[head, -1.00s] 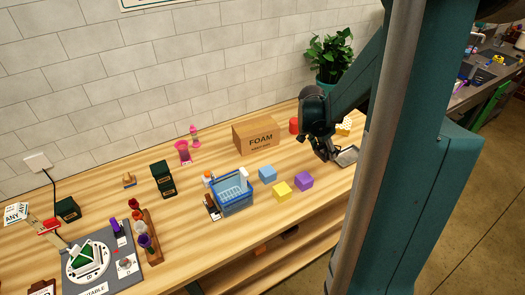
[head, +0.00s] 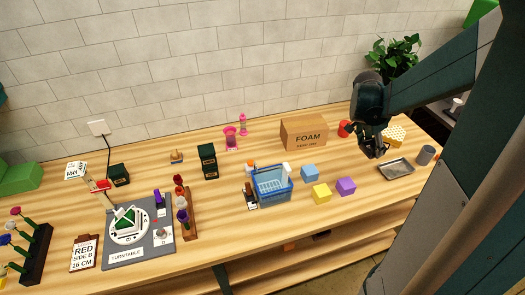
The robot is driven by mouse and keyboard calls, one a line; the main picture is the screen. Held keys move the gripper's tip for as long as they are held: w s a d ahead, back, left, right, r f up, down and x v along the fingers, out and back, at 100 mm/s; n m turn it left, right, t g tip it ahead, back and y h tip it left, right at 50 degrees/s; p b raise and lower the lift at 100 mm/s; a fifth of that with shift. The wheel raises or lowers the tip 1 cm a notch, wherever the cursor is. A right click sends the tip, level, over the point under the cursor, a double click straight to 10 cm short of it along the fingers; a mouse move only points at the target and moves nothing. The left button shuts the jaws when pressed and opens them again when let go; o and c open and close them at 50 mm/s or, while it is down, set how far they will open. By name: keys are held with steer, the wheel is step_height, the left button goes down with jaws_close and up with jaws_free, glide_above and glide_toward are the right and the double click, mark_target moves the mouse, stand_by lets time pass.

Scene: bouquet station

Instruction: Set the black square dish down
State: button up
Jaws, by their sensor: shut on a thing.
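My gripper (head: 374,151) is at the right of the bench, pointing down, just left of and behind a shallow grey metal tray (head: 396,169). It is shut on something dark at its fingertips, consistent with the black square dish. The outline of the held thing blends into the dark fingers, so its shape and tilt cannot be told. Whether it touches the bench or the tray's edge is also unclear.
A grey cup (head: 426,155) stands right of the tray. Black boxes (head: 208,161) are stacked farther left.

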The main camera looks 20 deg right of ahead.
steer(key=w+a+n+t+y, duration=0.1)
steer(key=w+a+n, duration=0.3)
steer(key=w+a, duration=1.15)
steer(key=w+a+n+t, duration=0.2)
steer(key=w+a+n, duration=0.2)
steer(key=w+a, duration=1.15)
steer(key=s+a+f, duration=0.3)
steer(key=a+f, duration=0.1)
steer(key=f, duration=0.1)
steer(key=shift+n, duration=0.3)
steer(key=shift+f, duration=3.15)
steer(key=shift+f+b, duration=0.3)
steer(key=shift+f, duration=1.55)
steer(key=shift+f, duration=0.2)
